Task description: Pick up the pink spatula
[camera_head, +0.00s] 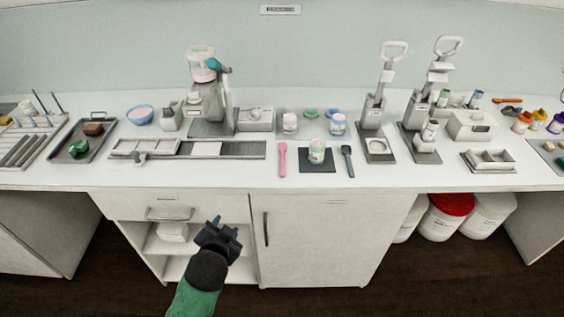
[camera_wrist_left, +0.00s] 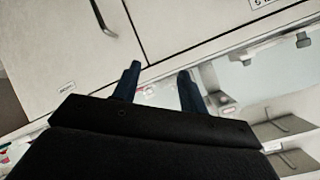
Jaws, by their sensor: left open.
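My left gripper (camera_head: 227,226) is open and empty. It is in front of the cabinet, below the counter's front edge, lower and to the left of the spatula. In the left wrist view, the two dark fingers (camera_wrist_left: 157,84) stand apart with nothing between them, facing the cabinet fronts. The spatula does not show in the left wrist view. My right gripper is in neither view.
A dark spatula (camera_head: 347,160) lies right of the mat. The white counter (camera_head: 240,174) has free room along its front edge. A long rail plate (camera_head: 188,149) lies left of the spatula. Below, a cabinet door with a handle (camera_head: 266,229) stands beside open shelves.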

